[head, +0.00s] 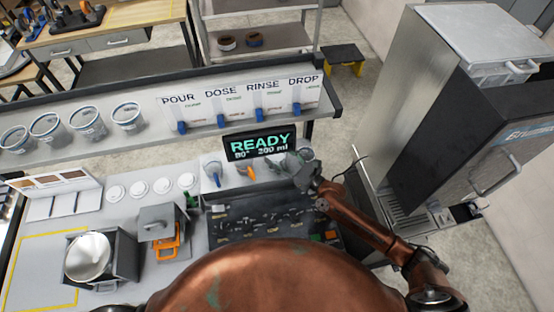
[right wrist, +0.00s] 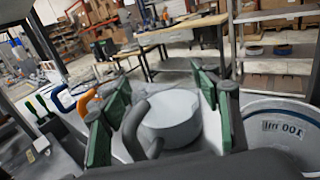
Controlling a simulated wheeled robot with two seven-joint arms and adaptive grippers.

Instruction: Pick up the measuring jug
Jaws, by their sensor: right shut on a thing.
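A white measuring jug (right wrist: 172,118) with a dark grey curved handle (right wrist: 135,128) sits between the green-padded fingers of my right gripper (right wrist: 160,105) in the right wrist view. The gripper is shut on this jug; which part the pads press is hard to tell. In the head view my right gripper (head: 294,164) is at the right end of the jug row, below the shelf, and largely hides the jug. Similar vessels with a blue handle (head: 214,180) and an orange handle (head: 251,172) stand to its left. My left gripper is not in view.
A black READY display (head: 259,145) stands close behind the row. A large container with a "100" marking (right wrist: 285,130) is close on the right in the wrist view. A tall steel machine (head: 424,110) stands at the right.

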